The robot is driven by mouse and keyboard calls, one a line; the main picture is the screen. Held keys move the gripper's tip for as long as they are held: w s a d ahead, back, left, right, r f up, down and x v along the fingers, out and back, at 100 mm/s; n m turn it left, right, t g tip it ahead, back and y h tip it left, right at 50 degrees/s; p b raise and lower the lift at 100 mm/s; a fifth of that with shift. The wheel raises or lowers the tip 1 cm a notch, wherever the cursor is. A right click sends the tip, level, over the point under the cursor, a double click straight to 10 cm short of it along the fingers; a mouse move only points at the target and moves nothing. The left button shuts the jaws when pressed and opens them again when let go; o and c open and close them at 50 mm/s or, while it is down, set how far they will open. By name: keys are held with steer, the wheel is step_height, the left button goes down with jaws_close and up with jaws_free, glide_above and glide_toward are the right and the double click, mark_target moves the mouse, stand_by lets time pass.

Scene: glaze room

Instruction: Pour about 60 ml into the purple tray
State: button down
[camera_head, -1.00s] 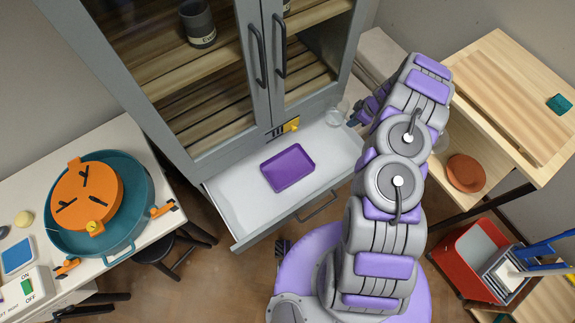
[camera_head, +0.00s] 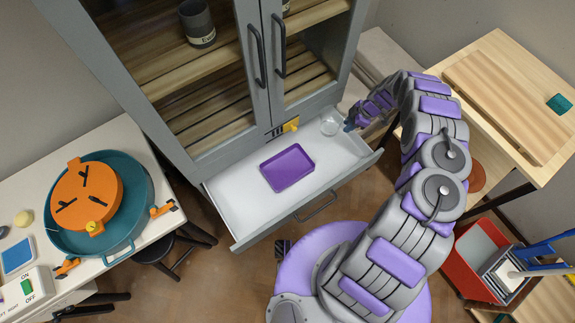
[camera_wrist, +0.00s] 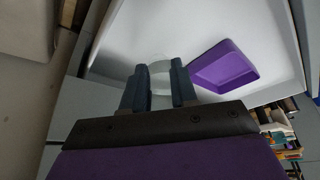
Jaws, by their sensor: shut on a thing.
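The purple tray (camera_head: 288,167) lies flat and looks empty in the open white drawer (camera_head: 235,205) of the grey cabinet. It also shows in the wrist view (camera_wrist: 224,68), right of the fingers. My gripper (camera_head: 345,124) is over the drawer's back right end, shut on a small clear cup (camera_head: 329,127). In the wrist view the cup (camera_wrist: 160,72) sits between the two dark fingers of my gripper (camera_wrist: 158,82). The cup is apart from the tray, to its upper right in the head view. I cannot tell how much it holds.
A wooden shelf unit (camera_head: 515,105) stands right, with a red bin (camera_head: 480,255) below. A table (camera_head: 125,135) stands left. The drawer is clear around the tray.

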mark_target(334, 132)
steer(key=a+f+n+g, duration=0.1)
steer(key=a+f+n, duration=0.1)
steer(key=n, duration=0.1)
steer(key=a+f+n+g, duration=0.1)
steer(key=a+f+n, duration=0.1)
steer(key=n, duration=0.1)
steer(key=shift+f, duration=0.25)
steer(key=shift+s+a+f+n+g+h, duration=0.1)
steer(key=shift+a+f+n+g+h, duration=0.1)
steer(key=shift+a+n+g, duration=0.3)
steer(key=shift+s+a+f+n+g+h, duration=0.1)
steer(key=shift+a+n+h, duration=0.15)
steer(key=shift+n, duration=0.45)
steer(key=shift+r, duration=0.15)
